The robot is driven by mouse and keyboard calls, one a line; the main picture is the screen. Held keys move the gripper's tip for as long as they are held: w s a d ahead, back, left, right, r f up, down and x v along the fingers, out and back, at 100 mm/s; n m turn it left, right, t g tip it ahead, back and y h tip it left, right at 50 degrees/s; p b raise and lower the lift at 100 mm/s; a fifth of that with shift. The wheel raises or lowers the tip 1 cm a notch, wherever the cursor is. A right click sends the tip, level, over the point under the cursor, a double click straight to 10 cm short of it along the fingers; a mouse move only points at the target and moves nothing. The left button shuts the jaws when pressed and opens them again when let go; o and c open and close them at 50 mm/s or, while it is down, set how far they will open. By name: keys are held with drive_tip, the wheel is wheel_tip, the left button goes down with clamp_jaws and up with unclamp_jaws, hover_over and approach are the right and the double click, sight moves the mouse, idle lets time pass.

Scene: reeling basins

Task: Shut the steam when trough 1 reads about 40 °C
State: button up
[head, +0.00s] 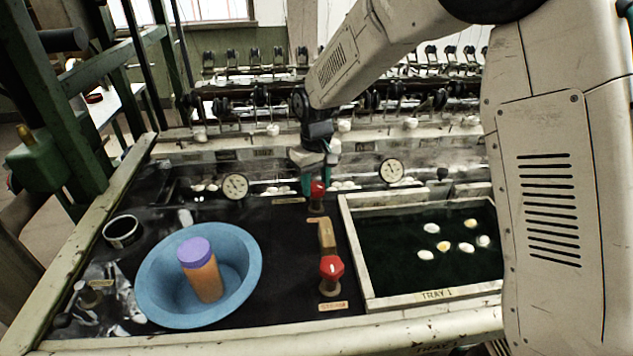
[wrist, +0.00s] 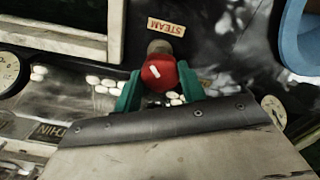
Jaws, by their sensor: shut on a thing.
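A red valve knob (head: 317,188) stands at the back of the dark deck, beside a STEAM label (wrist: 166,27). My gripper (head: 316,168) is shut on this knob from above. In the wrist view the red knob (wrist: 159,73) sits between the green fingers of my gripper (wrist: 158,82), with a white mark on it. A second red knob (head: 331,268) stands nearer the front, free of my gripper. Two round dials, a left dial (head: 236,186) and a right dial (head: 391,170), are on the back; their readings are too small to tell.
A blue basin (head: 160,290) holding an orange bottle with a purple lid (head: 196,250) is left of the knobs. A framed trough marked TRAY 1 (head: 437,294) with several white and yellow cocoons is on the right.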

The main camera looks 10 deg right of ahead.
sight(316, 185)
drive_tip(key=o, duration=1)
drive_tip(key=shift+c, duration=0.2)
drive_tip(key=shift+r, duration=3.95)
